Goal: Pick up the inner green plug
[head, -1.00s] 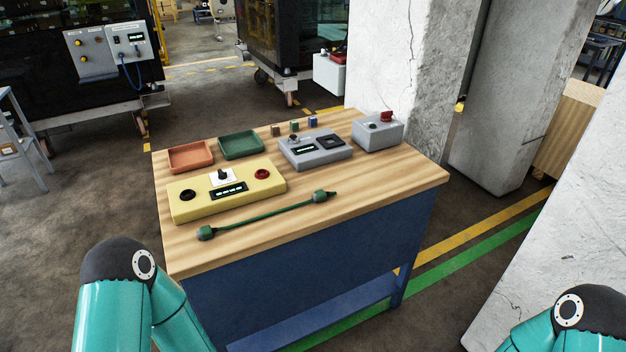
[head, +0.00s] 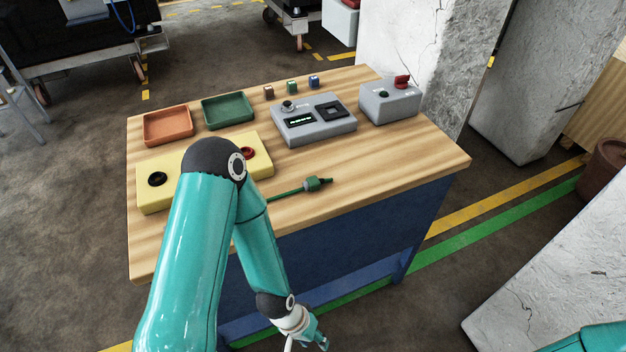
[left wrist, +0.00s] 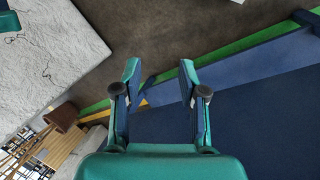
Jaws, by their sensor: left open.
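A green cable lies on the wooden trolley top (head: 390,165). Its right-hand green plug (head: 318,183) shows near the front edge in the head view. The rest of the cable and its other plug are hidden behind my left arm. My left gripper (head: 318,342) hangs low in front of the trolley, below the top and apart from the plug. In the left wrist view my left gripper (left wrist: 160,88) is open and empty, with floor and the trolley's blue side (left wrist: 255,115) beyond it. My right gripper is out of view.
A yellow box (head: 155,195) is partly behind my left arm. A grey console (head: 313,122), a grey box with a red switch (head: 390,103), an orange tray (head: 168,125), a green tray (head: 228,110) and small cubes stand farther back. A concrete pillar (head: 425,50) rises behind.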

